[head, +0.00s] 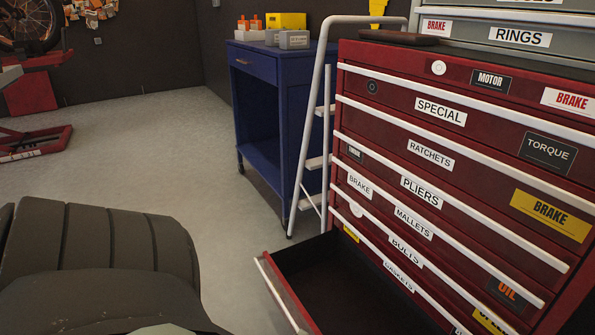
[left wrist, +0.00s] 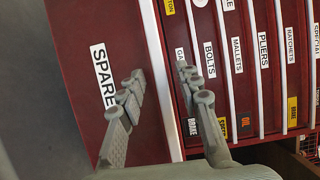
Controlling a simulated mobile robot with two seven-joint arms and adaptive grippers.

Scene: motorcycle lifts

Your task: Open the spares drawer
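The spares drawer (head: 283,296) is the low red drawer of the red cabinet in the head view. It stands pulled out, and its dark inside looks empty in the part I see. In the left wrist view its red front (left wrist: 82,45) carries a cut-off "SPARE" label (left wrist: 103,75) and a white handle strip (left wrist: 152,45). My left gripper (left wrist: 160,75) has its fingers apart, one on each side of the handle strip. I cannot tell whether they touch it.
Closed labelled drawers (head: 450,160) rise above the open one. A white-railed ladder (head: 318,140) and a blue workbench (head: 270,110) stand behind it. A red lift part (head: 35,145) is at the far left. The grey floor (head: 150,130) between is clear. My dark arm fills the lower left.

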